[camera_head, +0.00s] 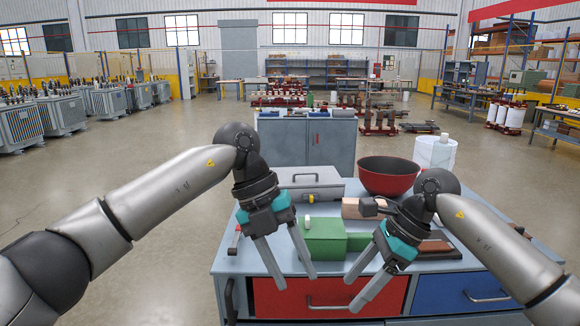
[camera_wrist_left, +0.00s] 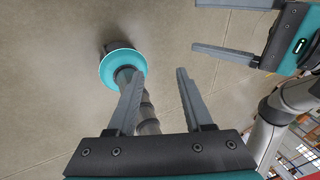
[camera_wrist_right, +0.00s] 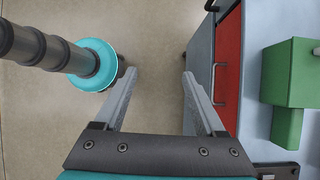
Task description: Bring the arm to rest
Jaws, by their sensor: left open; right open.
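My left gripper (camera_head: 292,282) is open and empty, its fingers pointing down in front of the left part of the workbench. In the left wrist view its fingers (camera_wrist_left: 158,95) stand apart with only floor and a part of my own body behind them. My right gripper (camera_head: 355,290) is open and empty, in front of the bench's drawers. In the right wrist view its fingers (camera_wrist_right: 153,88) are spread with floor between them. The right gripper also shows at the top right of the left wrist view (camera_wrist_left: 222,28).
The workbench (camera_head: 232,262) has a red drawer (camera_head: 330,296) and a blue drawer (camera_head: 465,290). On it are a green block (camera_head: 325,240), a grey case (camera_head: 308,183), a dark red bowl (camera_head: 388,176) and a white cylinder (camera_head: 436,152).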

